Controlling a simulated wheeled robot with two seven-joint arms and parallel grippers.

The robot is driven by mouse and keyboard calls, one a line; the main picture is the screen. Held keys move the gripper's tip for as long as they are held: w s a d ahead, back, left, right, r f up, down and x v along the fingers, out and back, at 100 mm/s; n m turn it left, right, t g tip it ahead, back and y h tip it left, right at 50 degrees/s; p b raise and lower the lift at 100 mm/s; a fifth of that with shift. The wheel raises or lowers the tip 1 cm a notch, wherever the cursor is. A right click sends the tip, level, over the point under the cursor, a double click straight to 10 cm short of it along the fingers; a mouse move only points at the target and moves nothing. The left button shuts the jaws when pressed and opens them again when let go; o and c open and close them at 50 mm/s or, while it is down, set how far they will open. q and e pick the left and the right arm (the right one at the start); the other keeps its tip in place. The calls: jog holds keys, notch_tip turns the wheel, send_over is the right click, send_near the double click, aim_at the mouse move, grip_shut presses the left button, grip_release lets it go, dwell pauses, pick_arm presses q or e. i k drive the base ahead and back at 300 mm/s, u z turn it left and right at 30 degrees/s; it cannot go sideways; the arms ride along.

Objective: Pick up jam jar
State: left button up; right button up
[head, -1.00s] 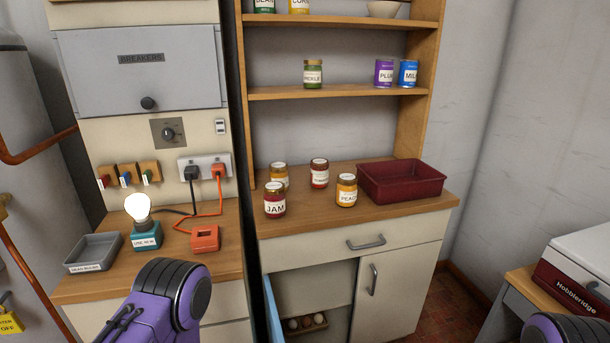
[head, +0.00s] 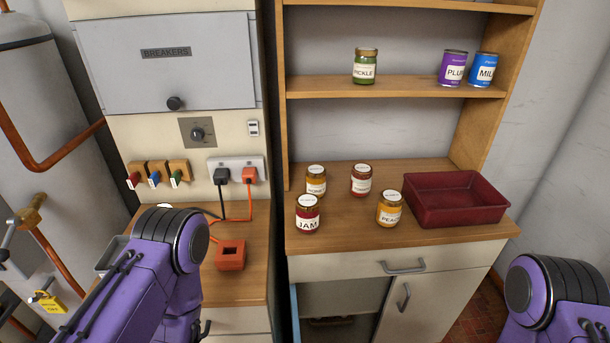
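The jam jar (head: 307,215) stands upright on the wooden counter (head: 345,239), near its front left corner. It is red with a white JAM label and a lid. My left arm comes in at the lower left, in front of the left-hand counter. Only a small dark part of what may be its gripper (head: 205,328) shows at the bottom edge, apart from the jar; its fingers cannot be made out. My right arm shows at the lower right corner, and its gripper is out of the frame.
Close behind the jam jar is a yellow-orange jar (head: 316,181). A red jar (head: 361,180) and a peach jar (head: 389,209) stand to the right, beside a dark red tray (head: 455,221). A blue cabinet door (head: 295,315) stands open below the counter.

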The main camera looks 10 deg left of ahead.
aim_at(308, 207)
jog(key=k, duration=0.5)
jog(key=u, duration=2.7)
jog(key=k, duration=1.15)
jog(key=z, duration=2.2)
jog(key=i, duration=1)
